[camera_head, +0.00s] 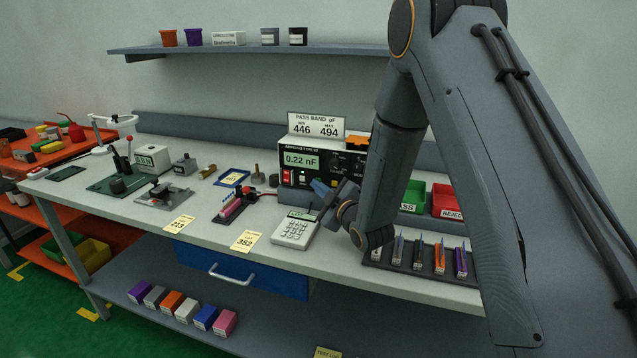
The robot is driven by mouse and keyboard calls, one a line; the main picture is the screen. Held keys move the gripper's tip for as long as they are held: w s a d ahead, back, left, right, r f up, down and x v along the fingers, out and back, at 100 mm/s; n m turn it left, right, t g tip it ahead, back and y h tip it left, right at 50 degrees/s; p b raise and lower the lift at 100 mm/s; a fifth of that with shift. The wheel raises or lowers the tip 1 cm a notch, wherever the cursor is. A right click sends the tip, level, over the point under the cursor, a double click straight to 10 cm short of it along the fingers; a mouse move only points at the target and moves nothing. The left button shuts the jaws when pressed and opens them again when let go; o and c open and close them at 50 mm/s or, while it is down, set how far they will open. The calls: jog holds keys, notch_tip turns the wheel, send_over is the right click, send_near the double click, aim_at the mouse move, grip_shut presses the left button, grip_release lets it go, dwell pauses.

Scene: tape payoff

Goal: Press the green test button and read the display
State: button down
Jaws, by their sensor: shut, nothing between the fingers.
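The test meter (345,157) stands at the back of the bench. Its green display (300,160) reads 0.22 nF. A red switch (287,176) and a pale part beside it show below the display. I cannot make out a green test button; my gripper and arm cover part of the meter's lower front.
A card (316,125) above the meter reads pass band pF, min 446, max 494. Green (413,196) and red (447,202) bins stand right of the meter. A rack of components (415,255) lies at the front right. A pink-ended strip holder (234,204) lies left of the calculator.

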jog(key=shift+s+a, duration=0.25)
jog(key=shift+s, duration=0.45)
jog(key=shift+s+a+p, duration=0.15)
jog(key=shift+s+a, duration=0.15)
jog(key=shift+s, duration=0.5)
jog(key=shift+s+a+p, duration=0.2)
jog(key=shift+s+a, duration=0.05)
jog(key=shift+s, duration=0.5)
jog(key=shift+s+a+p, duration=0.15)
jog(key=shift+s+a, duration=0.15)
jog(key=shift+s, duration=0.5)
